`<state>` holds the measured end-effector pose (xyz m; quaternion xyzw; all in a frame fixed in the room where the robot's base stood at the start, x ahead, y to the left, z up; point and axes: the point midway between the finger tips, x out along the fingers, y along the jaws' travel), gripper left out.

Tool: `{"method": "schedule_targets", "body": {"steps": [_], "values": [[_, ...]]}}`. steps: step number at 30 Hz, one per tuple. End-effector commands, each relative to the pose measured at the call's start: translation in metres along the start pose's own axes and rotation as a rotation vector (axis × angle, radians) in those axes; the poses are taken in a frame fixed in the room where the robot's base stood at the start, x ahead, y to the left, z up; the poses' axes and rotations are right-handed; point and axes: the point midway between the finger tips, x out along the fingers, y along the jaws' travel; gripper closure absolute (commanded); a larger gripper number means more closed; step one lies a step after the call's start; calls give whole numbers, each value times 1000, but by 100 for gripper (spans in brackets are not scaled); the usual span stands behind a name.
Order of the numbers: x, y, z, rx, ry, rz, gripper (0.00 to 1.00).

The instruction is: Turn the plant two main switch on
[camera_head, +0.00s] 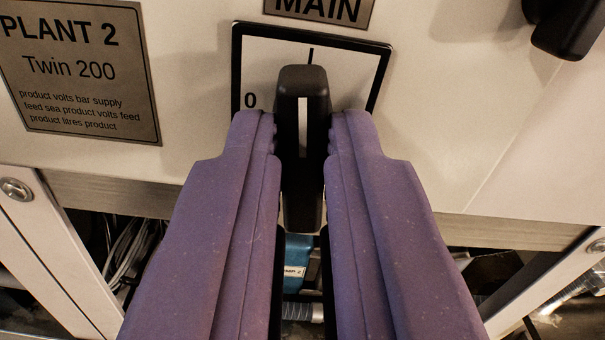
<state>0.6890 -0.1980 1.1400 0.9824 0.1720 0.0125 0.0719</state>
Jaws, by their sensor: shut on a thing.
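The plant two main switch is a black handle (303,82) with a white line, seen in the head camera view on a pale dial plate (262,62) with a dark frame. A "MAIN" label (320,8) sits above it. The handle stands about upright, in line with a dark tick at the top of the plate. A "0" shows at the lower left of the plate; the lower right of the plate is hidden by my gripper. My gripper (303,125) has two purple fingers, one on each side of the handle, shut on it.
A "PLANT 2 Twin 200" label plate (78,70) is at the upper left of the pale panel. Another black handle or knob (566,25) juts out at the upper right. Below the panel edge are an open frame, cables (125,245) and a blue part (298,262).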

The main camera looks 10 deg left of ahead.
Motion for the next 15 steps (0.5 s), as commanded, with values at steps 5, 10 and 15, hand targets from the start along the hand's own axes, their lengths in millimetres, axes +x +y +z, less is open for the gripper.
{"method": "schedule_targets", "body": {"steps": [5, 10, 15], "values": [[0, 0, -1, 89, 0, 0, 100], [0, 0, 0, 138, 0, 0, 100], [0, 0, 0, 160, 0, 0, 100]]}}
